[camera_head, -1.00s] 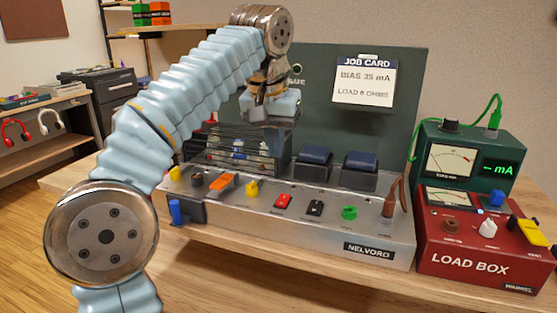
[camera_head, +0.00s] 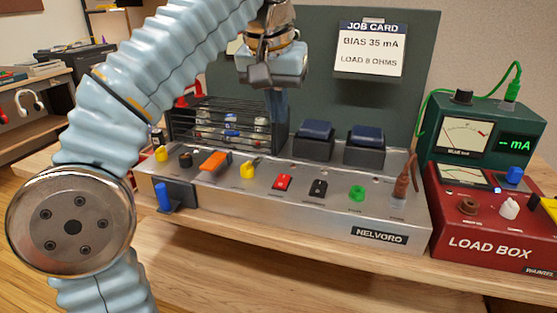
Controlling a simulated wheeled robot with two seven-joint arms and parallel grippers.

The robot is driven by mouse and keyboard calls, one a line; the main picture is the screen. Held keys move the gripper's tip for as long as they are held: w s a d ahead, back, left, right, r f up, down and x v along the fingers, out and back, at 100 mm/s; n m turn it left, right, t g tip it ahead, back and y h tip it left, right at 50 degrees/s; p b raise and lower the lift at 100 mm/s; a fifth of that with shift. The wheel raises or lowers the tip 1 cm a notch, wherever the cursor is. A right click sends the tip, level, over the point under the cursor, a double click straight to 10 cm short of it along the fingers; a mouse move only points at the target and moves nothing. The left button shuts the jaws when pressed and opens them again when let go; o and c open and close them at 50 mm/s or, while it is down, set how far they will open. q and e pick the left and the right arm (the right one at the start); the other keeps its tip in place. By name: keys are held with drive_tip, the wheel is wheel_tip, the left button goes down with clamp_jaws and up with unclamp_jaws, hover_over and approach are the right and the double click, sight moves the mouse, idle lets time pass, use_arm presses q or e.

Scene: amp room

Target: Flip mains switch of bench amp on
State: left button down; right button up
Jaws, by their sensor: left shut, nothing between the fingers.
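The bench amp (camera_head: 330,222) is a silver chassis marked NELVORO on the wooden bench. No label I can read tells which one is the mains switch. A blue switch or plug (camera_head: 164,196) stands at the chassis's left front corner. My left gripper (camera_head: 270,82) is shut and empty, pointing down above the rear of the amp, apart from the panel controls. My right gripper is not in view.
A wire cage (camera_head: 222,128) and two dark blue-topped transformers (camera_head: 316,131) rise behind the panel. A red load box (camera_head: 480,243) and a green meter (camera_head: 484,128) stand at right. A job card (camera_head: 371,48) hangs behind. The bench front is clear.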

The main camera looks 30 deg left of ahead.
sight(285, 175)
use_arm(q)
drive_tip(key=b+x, duration=0.2)
drive_tip(key=x, duration=0.4)
drive_tip(key=b+x, duration=0.2)
drive_tip(key=x, duration=0.4)
drive_tip(key=shift+s+d+f, duration=0.1)
drive_tip(key=shift+f, duration=0.35)
drive_tip(key=shift+f+b, duration=0.35)
drive_tip(key=shift+f, duration=0.2)
